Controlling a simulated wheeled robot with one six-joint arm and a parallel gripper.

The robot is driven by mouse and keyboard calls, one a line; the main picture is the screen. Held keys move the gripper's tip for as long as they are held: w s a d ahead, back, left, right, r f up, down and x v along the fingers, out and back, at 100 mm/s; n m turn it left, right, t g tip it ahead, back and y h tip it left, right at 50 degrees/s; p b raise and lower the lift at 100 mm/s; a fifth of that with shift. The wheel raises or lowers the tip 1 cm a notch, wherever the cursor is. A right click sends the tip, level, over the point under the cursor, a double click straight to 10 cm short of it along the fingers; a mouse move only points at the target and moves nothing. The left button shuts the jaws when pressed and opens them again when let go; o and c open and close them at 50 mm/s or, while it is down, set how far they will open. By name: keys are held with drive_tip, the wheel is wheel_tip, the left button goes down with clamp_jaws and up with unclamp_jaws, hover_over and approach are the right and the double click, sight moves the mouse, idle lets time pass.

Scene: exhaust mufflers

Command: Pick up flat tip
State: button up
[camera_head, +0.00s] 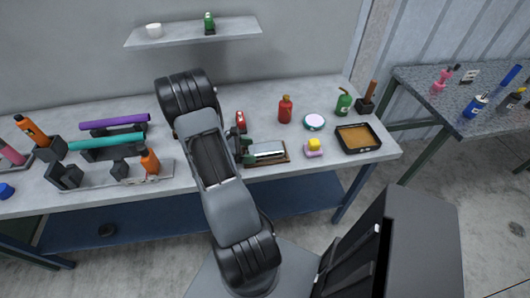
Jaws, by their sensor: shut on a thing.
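A silver, flattened piece (267,149), which looks like the flat tip, lies over a small brown board (281,158) at the middle of the grey workbench. My gripper (246,150) is small and dark in this view, partly covered by my arm. It is at the left end of the silver piece and shut on it. The fingertips are hard to make out. I cannot tell whether the piece touches the board or is lifted.
A red item (241,120) stands close behind my gripper. A red bottle (285,108), a round tin (314,122), a yellow-and-pink item (314,147) and a black tray (359,138) are to the right. Purple (115,121) and teal (107,141) tubes lie left.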

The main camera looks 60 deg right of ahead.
drive_tip(key=shift+c, duration=1)
drive_tip(key=shift+r, duration=0.1)
